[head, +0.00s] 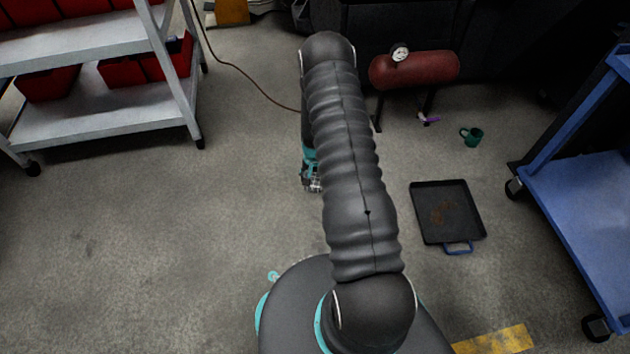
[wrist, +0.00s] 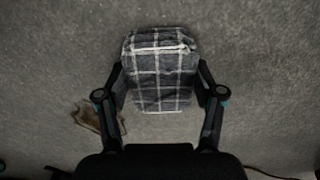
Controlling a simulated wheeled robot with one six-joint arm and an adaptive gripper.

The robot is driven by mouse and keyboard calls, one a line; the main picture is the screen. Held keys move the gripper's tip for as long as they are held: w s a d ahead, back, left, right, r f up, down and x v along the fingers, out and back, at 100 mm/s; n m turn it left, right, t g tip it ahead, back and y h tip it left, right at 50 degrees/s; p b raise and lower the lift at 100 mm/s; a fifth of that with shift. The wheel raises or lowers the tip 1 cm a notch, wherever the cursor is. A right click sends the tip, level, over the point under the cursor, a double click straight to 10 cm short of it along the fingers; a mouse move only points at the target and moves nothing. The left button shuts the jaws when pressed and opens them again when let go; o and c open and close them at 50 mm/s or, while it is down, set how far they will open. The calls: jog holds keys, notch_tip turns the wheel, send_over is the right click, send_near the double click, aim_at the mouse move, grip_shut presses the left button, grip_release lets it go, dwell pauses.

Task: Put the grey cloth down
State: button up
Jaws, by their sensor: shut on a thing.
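The grey cloth (wrist: 160,72) is a folded dark grey checked bundle with white lines. It sits between the two fingers of my gripper (wrist: 161,82) in the wrist view, and the gripper is shut on it. The grey concrete floor (wrist: 240,50) shows behind the cloth. I cannot tell how high above the floor the cloth is. In the head view my arm hides the cloth and most of the gripper.
A brownish crumpled thing (wrist: 101,121) lies on the floor left of the gripper in the wrist view. A black tray (head: 447,212), green mug (head: 473,136), red tank (head: 425,69) and blue cart (head: 585,195) are right. A grey shelf (head: 95,118) is left. Open floor lies front left.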

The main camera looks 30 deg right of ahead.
jog(key=shift+f, duration=0.55)
jog(key=shift+f, duration=0.15)
jog(key=o, duration=1.1)
